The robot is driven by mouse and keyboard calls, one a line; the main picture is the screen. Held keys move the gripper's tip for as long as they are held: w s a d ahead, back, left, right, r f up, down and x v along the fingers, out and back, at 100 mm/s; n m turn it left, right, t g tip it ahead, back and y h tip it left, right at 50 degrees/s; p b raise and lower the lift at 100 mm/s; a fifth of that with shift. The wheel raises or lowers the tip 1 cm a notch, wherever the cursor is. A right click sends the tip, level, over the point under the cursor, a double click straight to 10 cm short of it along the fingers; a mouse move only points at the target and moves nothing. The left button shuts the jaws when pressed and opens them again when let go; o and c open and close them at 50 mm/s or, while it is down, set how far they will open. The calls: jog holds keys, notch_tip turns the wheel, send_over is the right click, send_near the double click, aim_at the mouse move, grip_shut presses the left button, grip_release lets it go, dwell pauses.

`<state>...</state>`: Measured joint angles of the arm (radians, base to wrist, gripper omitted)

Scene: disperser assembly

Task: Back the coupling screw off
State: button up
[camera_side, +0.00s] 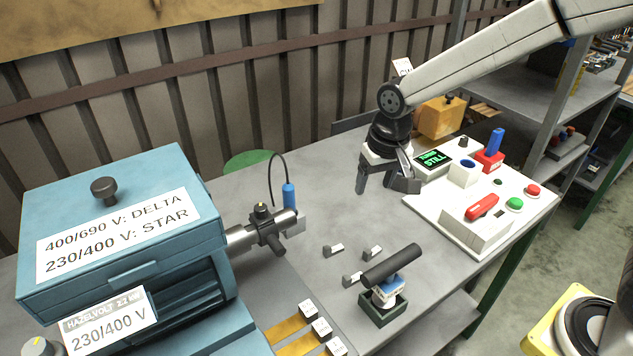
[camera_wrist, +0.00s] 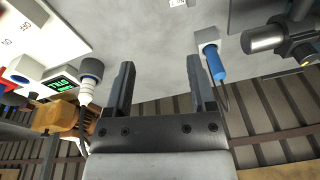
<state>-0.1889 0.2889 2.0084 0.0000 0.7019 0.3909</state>
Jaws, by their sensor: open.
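The dark coupling (camera_side: 268,228) sits on the metal shaft at the right of the blue motor housing (camera_side: 120,225). A small round knob-like piece stands on top of it and a dark stub points toward the front; I cannot tell which is the screw. The coupling (camera_wrist: 304,45) also shows at the upper right edge of the wrist view. A tool with a black T-handle (camera_side: 392,265) stands in a dark green holder (camera_side: 382,311) at the front. My gripper (camera_side: 387,188) is open and empty above the table, right of the coupling, pointing down; its fingers (camera_wrist: 160,85) frame bare table.
A blue probe (camera_side: 289,195) with a black cable stands right behind the coupling. Small grey blocks (camera_side: 333,250) lie between coupling and holder. A white panel (camera_side: 490,205) with red and green buttons, a blue-handled switch and a display reading "STILL" (camera_side: 432,158) fills the table's right.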

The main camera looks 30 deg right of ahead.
jog(key=w+a+r+m, duration=0.2)
jog(key=w+a, duration=0.5)
jog(key=a, duration=0.2)
notch_tip(320, 180, up, 2)
jog(key=r+m+g, duration=0.1)
jog(key=m+g, duration=0.1)
send_over(260, 207)
jog(key=shift+f, duration=0.25)
jog(key=shift+f, duration=0.15)
jog(key=shift+f, duration=3.75)
grip_shut()
